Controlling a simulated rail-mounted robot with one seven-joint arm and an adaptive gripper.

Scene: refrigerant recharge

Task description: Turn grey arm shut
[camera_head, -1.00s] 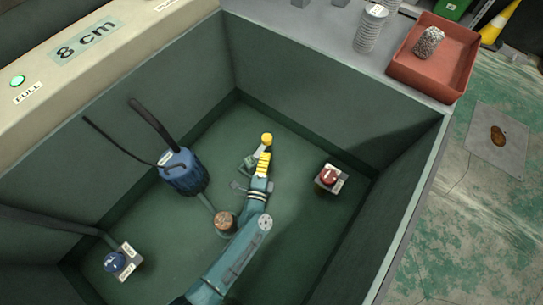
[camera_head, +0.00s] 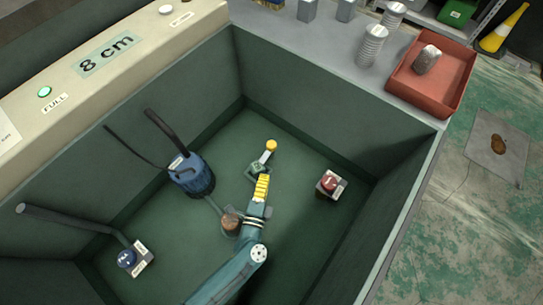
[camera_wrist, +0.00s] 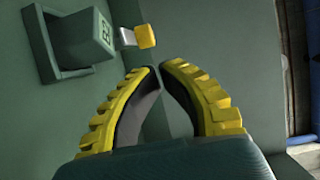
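The grey arm (camera_head: 265,157) is a short lever with a yellow knob (camera_head: 271,146) at its end. It sits on a small grey-green box (camera_head: 257,168) on the pit floor. In the wrist view the labelled box (camera_wrist: 85,42) is at upper left, with the grey arm (camera_wrist: 127,37) and yellow knob (camera_wrist: 146,36) reaching right from it. My gripper (camera_head: 264,177) has yellow ridged fingers and is just on the near side of the box, apart from the knob. In the wrist view my gripper's fingertips (camera_wrist: 161,67) are nearly together with nothing between them, below the knob.
A blue canister (camera_head: 192,176) with hoses stands left of my gripper, and a copper-coloured cylinder (camera_head: 231,222) is near my arm. A red-knobbed block (camera_head: 330,184) is to the right, a blue-knobbed block (camera_head: 133,259) at lower left. Green pit walls (camera_head: 310,128) surround the floor.

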